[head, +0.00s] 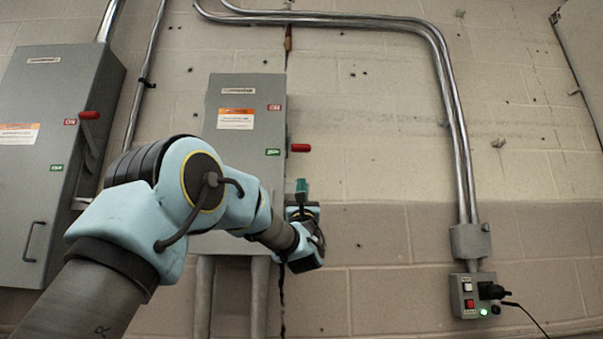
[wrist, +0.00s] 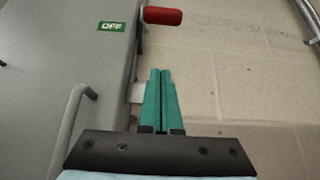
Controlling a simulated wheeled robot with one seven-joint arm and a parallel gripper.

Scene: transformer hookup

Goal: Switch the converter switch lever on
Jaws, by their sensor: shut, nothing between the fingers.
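A grey switch box (head: 222,165) is on the wall in the middle of the head view. Its red-knobbed lever (head: 300,148) sticks out at the right side, level with the green label (head: 273,152). In the wrist view the red knob (wrist: 162,15) is at the top, beside the green OFF label (wrist: 112,26). My gripper (head: 301,186) is below the knob, with its fingers pointing up. In the wrist view its teal fingers (wrist: 160,72) are together and empty, with a gap to the knob. I cannot read which box is the converter.
A second grey box (head: 40,150) with a red-knobbed lever (head: 89,115) is at the left. Its door handle (head: 34,242) sticks out. A small button box (head: 475,296) with a lit green lamp is at lower right under conduit (head: 460,150). The wall right of the lever is clear.

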